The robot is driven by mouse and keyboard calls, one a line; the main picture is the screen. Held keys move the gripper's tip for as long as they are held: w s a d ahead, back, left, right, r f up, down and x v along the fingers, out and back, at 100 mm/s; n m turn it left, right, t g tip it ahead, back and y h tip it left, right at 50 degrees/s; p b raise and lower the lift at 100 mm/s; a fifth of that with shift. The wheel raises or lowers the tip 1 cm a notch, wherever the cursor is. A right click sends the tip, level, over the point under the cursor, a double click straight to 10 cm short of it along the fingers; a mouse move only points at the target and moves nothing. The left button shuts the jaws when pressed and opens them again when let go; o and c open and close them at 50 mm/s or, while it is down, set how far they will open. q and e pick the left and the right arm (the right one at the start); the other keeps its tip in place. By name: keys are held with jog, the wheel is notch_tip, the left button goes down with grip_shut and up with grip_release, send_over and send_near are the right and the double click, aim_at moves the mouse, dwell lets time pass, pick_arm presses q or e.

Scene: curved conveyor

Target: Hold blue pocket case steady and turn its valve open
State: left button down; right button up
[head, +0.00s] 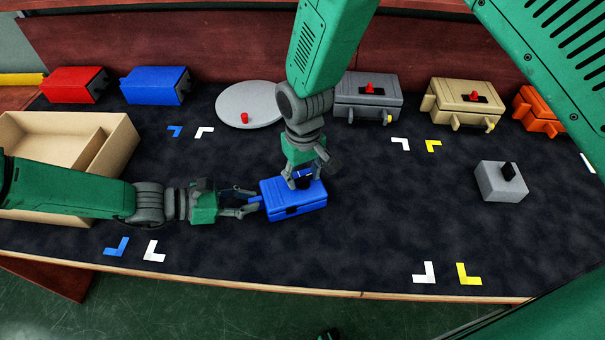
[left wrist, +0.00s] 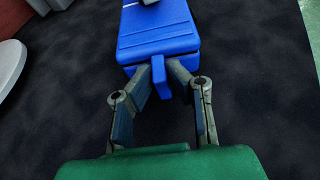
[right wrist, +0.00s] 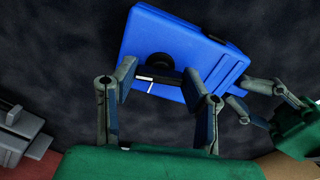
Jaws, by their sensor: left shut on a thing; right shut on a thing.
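The blue pocket case (head: 306,205) lies on the dark conveyor mat near the middle in the head view. My left gripper (head: 255,202) is shut on the small tab at the case's left end; the left wrist view shows the blue tab (left wrist: 159,78) between the fingertips. My right gripper (head: 303,177) comes down from above, shut on the black valve on the case's top. In the right wrist view the black valve (right wrist: 157,68) shows as a round knob and a bar between the fingertips. The valve's exact angle is partly hidden by the fingers.
A cardboard box (head: 122,140) stands at the left. Red (head: 75,85) and blue (head: 155,85) cases, a grey disc (head: 240,108) with a red knob, and grey (head: 368,98), tan (head: 465,103) and orange cases line the back. A grey block (head: 500,184) sits right.

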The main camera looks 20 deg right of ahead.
aim_at(303, 177)
jog(key=shift+m, duration=1)
jog(key=o, duration=1.2)
jog(key=shift+c, duration=0.2)
jog(key=shift+r, duration=0.1)
notch_tip(303, 177, up, 12)
jog(key=shift+w, duration=0.1)
